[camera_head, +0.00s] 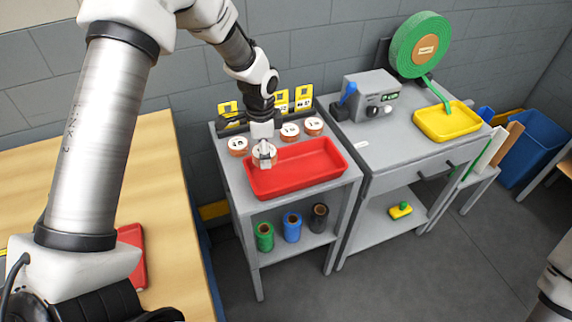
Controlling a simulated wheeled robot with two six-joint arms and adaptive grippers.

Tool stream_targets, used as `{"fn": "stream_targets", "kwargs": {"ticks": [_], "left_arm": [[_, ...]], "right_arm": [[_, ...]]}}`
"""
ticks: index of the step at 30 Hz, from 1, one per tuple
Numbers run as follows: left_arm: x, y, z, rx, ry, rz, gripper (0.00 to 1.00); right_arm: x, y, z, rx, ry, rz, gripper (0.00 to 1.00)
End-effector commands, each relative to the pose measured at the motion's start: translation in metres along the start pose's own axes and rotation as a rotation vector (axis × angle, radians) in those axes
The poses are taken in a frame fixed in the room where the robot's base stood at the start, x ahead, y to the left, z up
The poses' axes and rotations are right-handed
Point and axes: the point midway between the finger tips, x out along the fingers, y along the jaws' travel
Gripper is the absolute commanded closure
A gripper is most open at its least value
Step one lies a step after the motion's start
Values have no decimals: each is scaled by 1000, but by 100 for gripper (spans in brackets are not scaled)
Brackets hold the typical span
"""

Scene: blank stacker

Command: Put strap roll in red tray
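The red tray (322,177) sits on top of the small grey cart. A white-faced, copper-edged roll (264,158) is at the tray's back left corner, out of line with similar labelled rolls behind it. My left gripper (265,155) reaches down onto this roll and appears shut on it; its fingers cover part of the roll. Whether the roll touches the tray rim is hard to tell. Similar rolls (238,145) (290,131) (313,126) stand along the cart's back. My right gripper is out of view; only part of the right arm shows at lower right.
Yellow signs (304,97) stand behind the rolls. Green, blue and black spools (292,226) are on the lower shelf. The neighbouring table holds a grey machine (371,95), a large green reel (420,45) and a yellow tray (447,122). A wooden table (165,190) is at left.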

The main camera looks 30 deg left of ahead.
Motion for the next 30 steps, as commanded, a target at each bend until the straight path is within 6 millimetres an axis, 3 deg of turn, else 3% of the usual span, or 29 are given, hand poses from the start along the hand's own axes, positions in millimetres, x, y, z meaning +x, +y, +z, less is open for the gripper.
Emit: {"fn": "stream_targets", "kwargs": {"ticks": [2,16,28,29,30], "left_arm": [[5,-4,6,45,-4,0,69],[91,-4,8,53,-7,0,69],[103,-5,7,52,-4,-3,69],[102,-5,7,52,-4,-3,22],[102,-5,7,52,-4,-3,8]], "right_arm": [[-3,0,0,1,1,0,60],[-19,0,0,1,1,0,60],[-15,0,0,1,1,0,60],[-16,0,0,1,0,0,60],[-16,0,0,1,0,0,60]]}}
